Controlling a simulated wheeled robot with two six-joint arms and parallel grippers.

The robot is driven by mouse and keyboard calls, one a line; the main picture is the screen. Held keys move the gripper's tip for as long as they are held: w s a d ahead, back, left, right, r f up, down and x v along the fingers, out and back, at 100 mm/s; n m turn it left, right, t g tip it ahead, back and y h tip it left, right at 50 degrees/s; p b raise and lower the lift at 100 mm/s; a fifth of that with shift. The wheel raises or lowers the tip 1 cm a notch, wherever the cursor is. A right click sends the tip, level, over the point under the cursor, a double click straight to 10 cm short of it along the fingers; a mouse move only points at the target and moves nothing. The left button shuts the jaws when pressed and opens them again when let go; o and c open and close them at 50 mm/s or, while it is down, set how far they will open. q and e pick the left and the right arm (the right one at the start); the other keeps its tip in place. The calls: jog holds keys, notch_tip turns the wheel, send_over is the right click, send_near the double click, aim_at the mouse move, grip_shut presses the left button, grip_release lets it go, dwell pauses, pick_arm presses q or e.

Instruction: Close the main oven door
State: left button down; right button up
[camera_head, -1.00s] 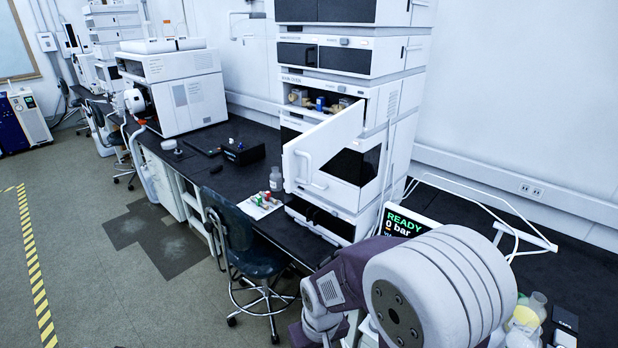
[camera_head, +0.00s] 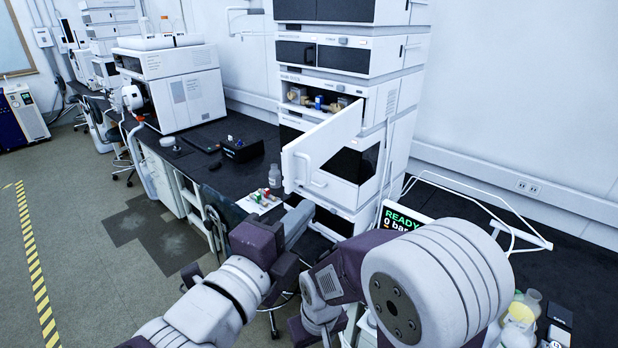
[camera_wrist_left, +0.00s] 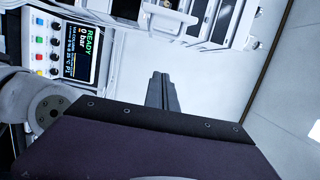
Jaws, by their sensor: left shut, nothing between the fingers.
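The main oven door (camera_head: 322,145) is a white panel with a bar handle (camera_head: 308,172) near its lower free corner. It stands swung out from the oven (camera_head: 378,92) in the middle of the instrument stack, and the compartment behind shows fittings. My left gripper (camera_head: 302,212) is shut and empty, just below the door's free end in the head view; I cannot tell its distance from the door. Its closed fingers also show in the left wrist view (camera_wrist_left: 160,85). My right arm crosses the lower right of the head view, but its gripper is hidden.
A bottle (camera_head: 274,176) and a white sheet with small coloured items (camera_head: 260,200) are on the black bench by the stack. A READY screen (camera_head: 398,222) stands to the right of the stack. Bottles (camera_head: 522,312) stand at the lower right.

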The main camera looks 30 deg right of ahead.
aim_at(310, 180)
pick_arm(q)
jog(key=w+d+p, duration=0.1)
jog(key=w+d, duration=0.1)
jog(key=w, duration=0.1)
jog(key=w+d+p, duration=0.1)
jog(key=w+p, duration=0.1)
jog(key=w, duration=0.1)
jog(key=w+d+p, duration=0.2)
jog(key=w, duration=0.1)
jog(key=shift+d, duration=0.3)
jog(key=shift+d+f, duration=0.1)
